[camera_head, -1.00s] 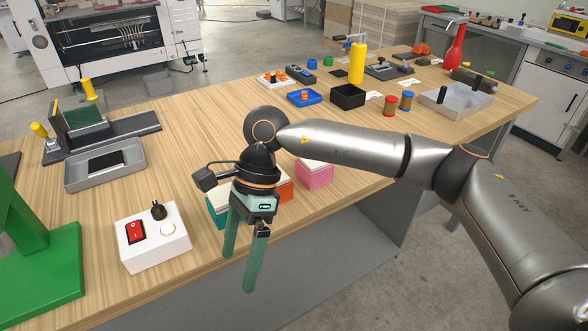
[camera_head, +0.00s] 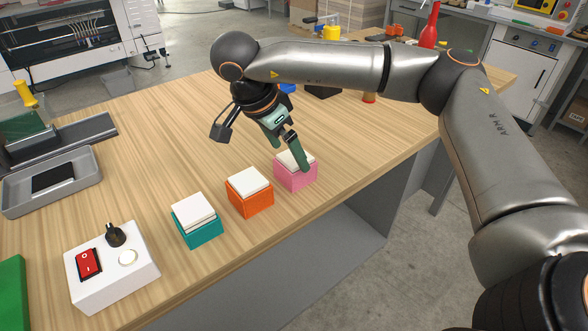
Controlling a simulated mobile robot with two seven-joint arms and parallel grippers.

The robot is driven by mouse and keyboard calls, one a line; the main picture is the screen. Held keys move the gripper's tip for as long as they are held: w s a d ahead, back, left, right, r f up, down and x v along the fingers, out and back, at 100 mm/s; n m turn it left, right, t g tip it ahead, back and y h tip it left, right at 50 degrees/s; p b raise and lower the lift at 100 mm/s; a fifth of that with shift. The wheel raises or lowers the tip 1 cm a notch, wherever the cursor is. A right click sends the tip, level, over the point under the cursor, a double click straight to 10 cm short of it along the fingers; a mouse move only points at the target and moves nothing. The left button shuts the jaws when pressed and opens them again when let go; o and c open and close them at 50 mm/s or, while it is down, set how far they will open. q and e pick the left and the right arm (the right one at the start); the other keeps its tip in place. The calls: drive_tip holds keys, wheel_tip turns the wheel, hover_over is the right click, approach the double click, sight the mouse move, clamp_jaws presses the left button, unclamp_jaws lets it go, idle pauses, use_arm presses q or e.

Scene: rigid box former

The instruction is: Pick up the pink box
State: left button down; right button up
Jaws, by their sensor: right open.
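The pink box (camera_head: 297,179) stands on the wooden table, at the right end of a row of three small boxes with white tops. My right gripper (camera_head: 301,160) is open, tilted, with its fingers pointing down at the pink box. One green finger overlaps the box's white top and its back right side in the picture; I cannot tell whether it touches. The other finger is mostly hidden behind it. The box rests on the table and is not held. My left gripper is not in view.
An orange box (camera_head: 250,196) and a teal box (camera_head: 197,226) stand to the left of the pink box. A white switch box (camera_head: 112,275) is further left. A grey tray (camera_head: 60,198) lies at the left. The table's front edge runs close to the boxes.

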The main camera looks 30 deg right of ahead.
sight(292, 158)
drive_tip(key=shift+x, duration=3.15)
drive_tip(key=shift+w, duration=0.2)
drive_tip(key=shift+c, duration=0.2)
drive_tip(key=c, duration=1.3)
drive_tip(key=shift+r, duration=0.2)
